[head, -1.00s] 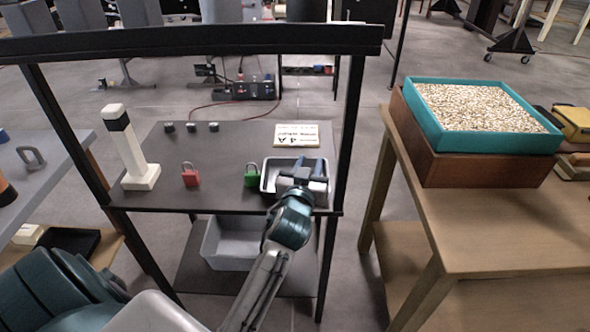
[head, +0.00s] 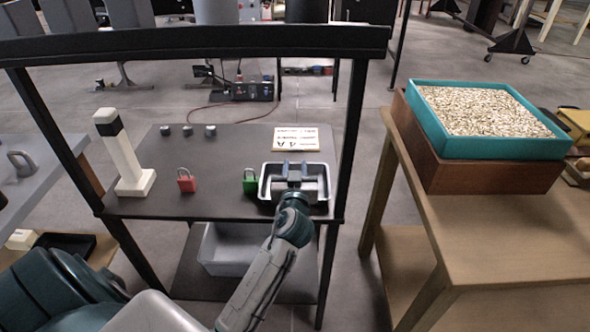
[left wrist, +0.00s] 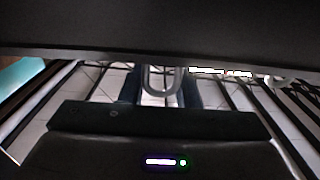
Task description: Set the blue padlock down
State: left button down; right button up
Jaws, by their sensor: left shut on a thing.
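My left gripper (head: 293,168) is over the small grey tray (head: 265,193) at the right end of the dark shelf. In the left wrist view a grey U-shaped shackle (left wrist: 162,84) sits between its two dark blue fingers, and the gripper is shut on it. I take this to be the blue padlock's shackle. The lock's body is hidden in both views, so I cannot tell whether it touches the tray. A red padlock (head: 187,182) and a green padlock (head: 250,183) stand upright on the shelf, left of the tray. My right gripper is not in view.
A white post with a black band (head: 124,158) stands at the shelf's left. Several small knobs (head: 188,131) and a printed card (head: 296,138) are at the back. A black beam (head: 190,44) crosses above. A grey bin (head: 235,255) sits below.

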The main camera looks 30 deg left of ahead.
pick_arm(q)
jog(key=shift+f, duration=0.15)
jog(key=shift+f, duration=0.1)
jog(key=c, duration=1.1)
grip_release()
